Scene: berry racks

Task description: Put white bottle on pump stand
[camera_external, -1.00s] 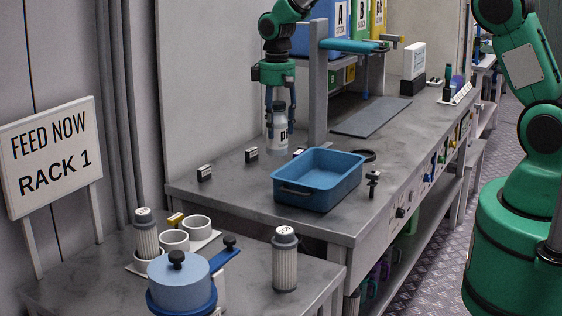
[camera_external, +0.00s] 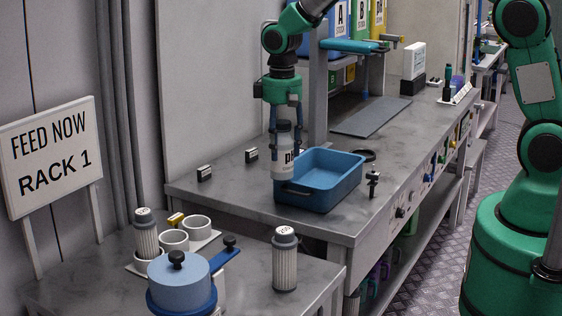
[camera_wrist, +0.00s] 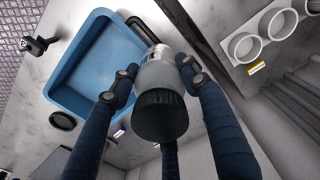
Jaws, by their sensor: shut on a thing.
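The white bottle (camera_external: 283,165) has a dark grey cap and black lettering. My gripper (camera_external: 285,148) is shut around it and holds it upright. In the external view the bottle overlaps the left end of the blue tray; I cannot tell how high it hangs. In the wrist view the bottle's dark cap (camera_wrist: 160,115) faces the camera between the fingers (camera_wrist: 160,75), and its body is beside the tray's handle end. I cannot pick out a pump stand with certainty.
The blue tray (camera_external: 340,190) stands on the grey bench, with a small black fixture (camera_external: 373,184) at its right. Small label holders (camera_external: 204,173) line the bench's left side. The front table holds white cups (camera_external: 198,227), ribbed canisters (camera_external: 285,262) and a blue pot (camera_external: 180,276).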

